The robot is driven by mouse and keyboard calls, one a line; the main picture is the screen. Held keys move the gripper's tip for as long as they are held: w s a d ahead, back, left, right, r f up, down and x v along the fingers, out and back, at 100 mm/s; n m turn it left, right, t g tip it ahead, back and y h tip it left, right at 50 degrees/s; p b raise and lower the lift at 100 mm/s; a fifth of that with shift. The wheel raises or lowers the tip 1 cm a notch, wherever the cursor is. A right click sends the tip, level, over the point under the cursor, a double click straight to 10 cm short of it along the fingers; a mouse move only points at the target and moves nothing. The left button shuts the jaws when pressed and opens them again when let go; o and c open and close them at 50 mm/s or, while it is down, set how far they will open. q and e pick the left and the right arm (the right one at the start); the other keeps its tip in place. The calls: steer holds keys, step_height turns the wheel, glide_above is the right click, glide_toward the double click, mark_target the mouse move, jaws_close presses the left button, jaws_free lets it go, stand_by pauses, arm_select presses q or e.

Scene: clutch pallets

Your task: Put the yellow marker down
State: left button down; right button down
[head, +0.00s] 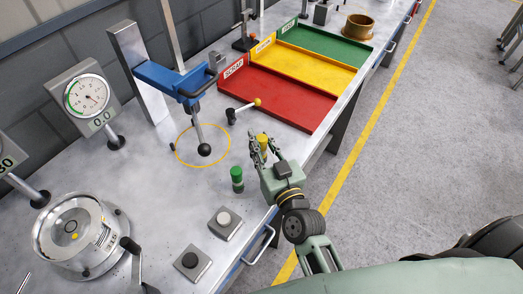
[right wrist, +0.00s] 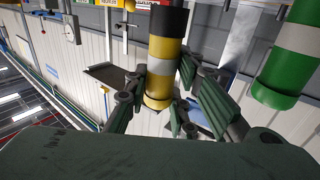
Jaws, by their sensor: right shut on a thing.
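The yellow marker (head: 262,141) is a short cylinder held upright in my right gripper (head: 265,150). In the right wrist view the marker (right wrist: 159,85) shows yellow with a pale band and a black end, between the fingers of the gripper (right wrist: 157,100). The right gripper is shut on it, over the bench near its front edge, below the red tray's corner. I cannot tell whether the marker touches the bench. A green marker (head: 237,178) stands on the bench just left of the gripper; it also shows in the right wrist view (right wrist: 290,55). My left gripper is out of view.
Red (head: 275,98), yellow (head: 305,68) and green (head: 325,45) trays lie behind. A yellow ring (head: 178,152) is drawn on the bench under a blue press (head: 172,78). Two button boxes (head: 225,223) (head: 193,262) sit near the front edge. Bare bench lies left of the green marker.

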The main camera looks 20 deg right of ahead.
mark_target(264, 158)
step_height(264, 158, down, 4)
steer(key=shift+r, duration=0.25)
steer(key=shift+f, duration=0.2)
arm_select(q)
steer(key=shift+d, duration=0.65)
arm_select(e)
steer(key=shift+f, duration=0.2)
steer(key=c, duration=1.5)
jaws_free()
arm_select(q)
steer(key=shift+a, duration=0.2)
arm_select(e)
steer(key=shift+r, duration=0.1)
steer(key=s+b, duration=0.1)
steer(key=s, duration=0.6)
steer(key=s+b, duration=0.1)
steer(key=s, duration=0.3)
steer(key=shift+d+b, duration=0.3)
steer(key=shift+d, duration=0.05)
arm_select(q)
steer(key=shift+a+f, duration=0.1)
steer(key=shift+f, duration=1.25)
arm_select(e)
steer(key=shift+s+r, duration=0.1)
steer(key=shift+s, duration=0.4)
